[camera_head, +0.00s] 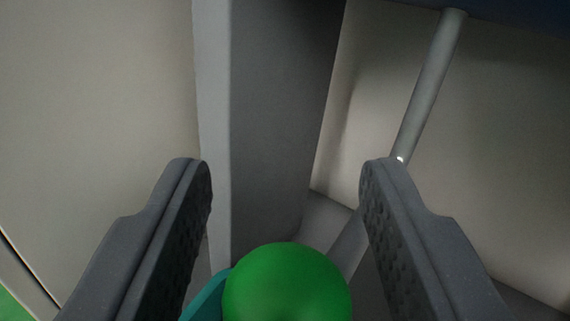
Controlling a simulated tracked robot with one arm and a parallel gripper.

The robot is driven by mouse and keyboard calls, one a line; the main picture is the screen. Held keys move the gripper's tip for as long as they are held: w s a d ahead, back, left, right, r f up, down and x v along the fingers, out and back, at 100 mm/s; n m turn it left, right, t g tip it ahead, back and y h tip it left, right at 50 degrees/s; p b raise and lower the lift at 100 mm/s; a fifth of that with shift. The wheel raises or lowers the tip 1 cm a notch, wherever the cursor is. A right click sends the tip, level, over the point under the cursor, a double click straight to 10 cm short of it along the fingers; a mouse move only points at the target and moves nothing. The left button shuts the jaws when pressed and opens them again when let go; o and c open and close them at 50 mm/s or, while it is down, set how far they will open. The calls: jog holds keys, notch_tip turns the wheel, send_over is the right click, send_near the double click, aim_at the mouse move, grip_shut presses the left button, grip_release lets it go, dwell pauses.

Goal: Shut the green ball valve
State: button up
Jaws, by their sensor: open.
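A round, bright green part (286,284) shows at the bottom middle of the view and is cut off by the lower edge. I cannot tell whether it is the valve's knob or its handle end. A teal piece (207,299) shows beside it at lower left. My gripper (287,172) is open, with one dark grey finger on each side of the green part. A gap shows between the green part and each finger. The valve's body and its handle position are not visible.
A grey upright post (270,120) stands just beyond my fingers. A thin grey rod (428,90) slants down behind the right finger. Pale panels (100,110) fill the left and right background. A dark blue part (520,12) is at top right.

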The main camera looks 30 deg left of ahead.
grip_shut()
